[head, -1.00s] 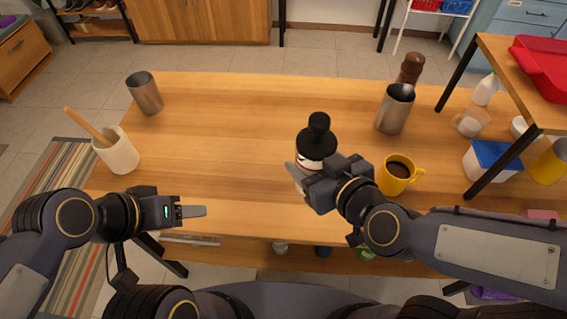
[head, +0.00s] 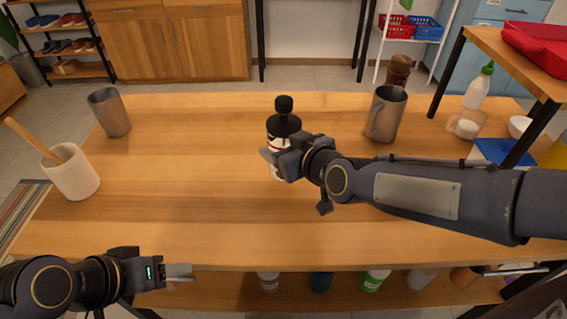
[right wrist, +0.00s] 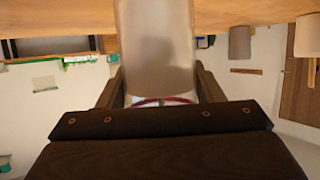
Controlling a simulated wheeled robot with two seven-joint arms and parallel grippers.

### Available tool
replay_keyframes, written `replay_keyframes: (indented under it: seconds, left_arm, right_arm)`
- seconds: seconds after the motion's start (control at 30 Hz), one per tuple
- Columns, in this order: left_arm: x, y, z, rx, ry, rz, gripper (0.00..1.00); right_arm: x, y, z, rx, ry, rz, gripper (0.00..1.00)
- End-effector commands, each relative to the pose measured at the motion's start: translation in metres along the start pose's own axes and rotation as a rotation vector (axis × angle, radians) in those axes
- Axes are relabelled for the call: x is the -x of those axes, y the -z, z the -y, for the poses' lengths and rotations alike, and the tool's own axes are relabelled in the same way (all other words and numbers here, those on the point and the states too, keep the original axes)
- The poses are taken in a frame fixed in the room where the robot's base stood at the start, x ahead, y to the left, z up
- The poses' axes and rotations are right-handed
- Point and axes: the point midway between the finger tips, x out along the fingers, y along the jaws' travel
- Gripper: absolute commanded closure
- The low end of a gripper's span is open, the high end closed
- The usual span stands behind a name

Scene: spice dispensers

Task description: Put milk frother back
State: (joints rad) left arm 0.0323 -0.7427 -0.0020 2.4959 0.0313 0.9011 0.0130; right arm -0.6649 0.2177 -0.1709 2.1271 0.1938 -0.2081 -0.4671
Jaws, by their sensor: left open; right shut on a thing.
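In the right wrist view, a frosted cylinder (right wrist: 155,50) fills the space between the fingers, with a red line near the palm. My left gripper (head: 178,273) is open and empty near the table's front edge at lower left.
A metal cup (head: 110,113) and a white holder (head: 71,174) with a wooden handle stand at left. A metal pitcher (head: 386,114) and brown mill (head: 398,71) stand to the right. A side shelf (head: 510,70) is at far right. The table's middle left is clear.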

Motion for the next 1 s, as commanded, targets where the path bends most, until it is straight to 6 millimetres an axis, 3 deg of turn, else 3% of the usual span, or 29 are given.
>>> replay_keyframes:
  seconds: [0.03,0.17,0.57,0.6,0.7,0.77,1.0]
  left_arm:
    - [-0.008,-0.004,0.004,0.0,0.0,0.0,0.44]
    - [-0.016,-0.008,0.007,0.0,0.0,0.001,0.44]
    - [-0.018,-0.009,0.008,0.0,0.0,0.0,0.44]
    - [-0.018,-0.009,0.008,0.0,0.0,0.001,0.44]
    - [-0.017,-0.009,0.008,0.0,0.0,0.0,0.44]
    - [-0.017,-0.009,0.008,0.0,0.0,0.0,0.44]
    - [-0.017,-0.009,0.008,0.0,0.0,0.0,0.44]
  right_arm:
    - [-0.005,-0.013,-0.001,0.0,-0.001,0.003,0.71]
    - [-0.011,-0.029,0.0,0.0,-0.001,0.001,0.71]
    - [-0.013,-0.032,0.0,0.0,0.0,-0.002,0.71]
    - [-0.013,-0.033,0.0,0.0,0.0,0.0,0.38]
    - [-0.012,-0.032,0.001,0.0,0.0,0.001,0.25]
    - [-0.012,-0.032,0.0,0.0,0.0,0.001,0.18]
    - [-0.012,-0.031,0.0,0.0,0.0,0.001,0.18]
